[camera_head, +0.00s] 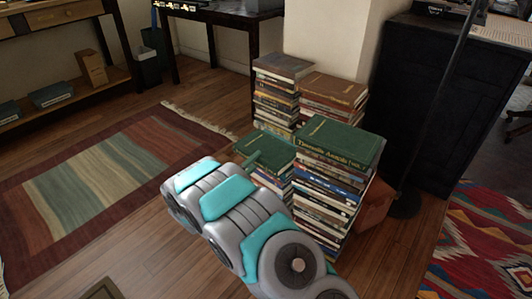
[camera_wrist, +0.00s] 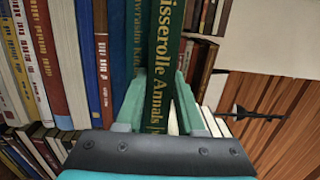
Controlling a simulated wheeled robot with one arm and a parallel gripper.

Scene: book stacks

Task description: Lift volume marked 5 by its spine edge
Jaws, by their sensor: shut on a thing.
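The lower end of the spine lettering is partly hidden, and I cannot read a 5. In the head view my gripper (camera_head: 252,158) reaches the green book (camera_head: 266,146) on top of the shorter front stack. My arm hides much of that stack. I cannot tell whether the book is clear of the one below.
A taller stack (camera_head: 322,195) stands close on the right, topped by another green book (camera_head: 340,140). Two more stacks (camera_head: 278,95) (camera_head: 330,100) stand behind. A black cabinet (camera_head: 425,100) and thin lamp pole (camera_head: 435,100) are at right. Floor and a striped rug (camera_head: 110,185) are open at left.

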